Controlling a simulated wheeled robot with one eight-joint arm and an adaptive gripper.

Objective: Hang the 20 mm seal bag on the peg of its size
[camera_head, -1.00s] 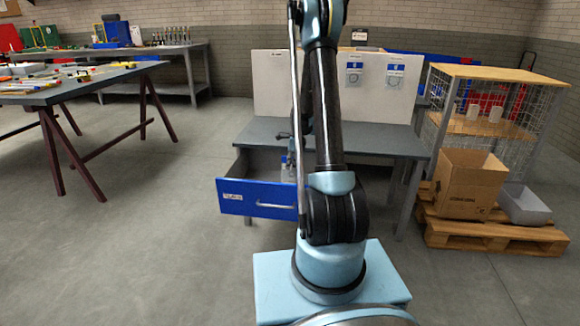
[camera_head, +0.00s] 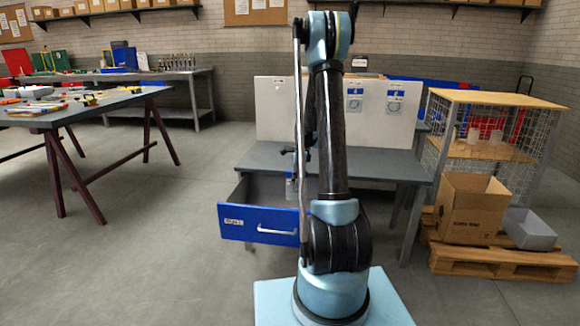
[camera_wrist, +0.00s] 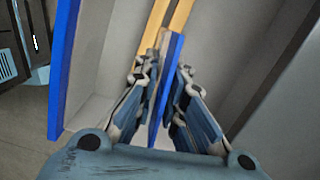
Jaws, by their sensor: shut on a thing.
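My gripper (camera_wrist: 160,100) is shut on a thin blue piece (camera_wrist: 166,85), seen nearly edge-on in the wrist view. I cannot read a size on it or tell for certain that it is a seal bag. The gripper is in or over the open drawer, whose blue front (camera_head: 258,222) faces me in the head view. There my arm hides most of the gripper. Two hanging bags with blue headers, one on the left (camera_head: 354,99) and one on the right (camera_head: 395,102), show on the white panel (camera_head: 410,125). Their size labels are too small to read, and my arm covers part of the panel.
The grey bench top (camera_head: 385,168) is clear before the panel. In the wrist view the drawer's blue edge (camera_wrist: 63,70) is at the left, with orange strips (camera_wrist: 152,28) beyond the fingers. A wire cage, carton (camera_head: 470,208) and pallet stand right.

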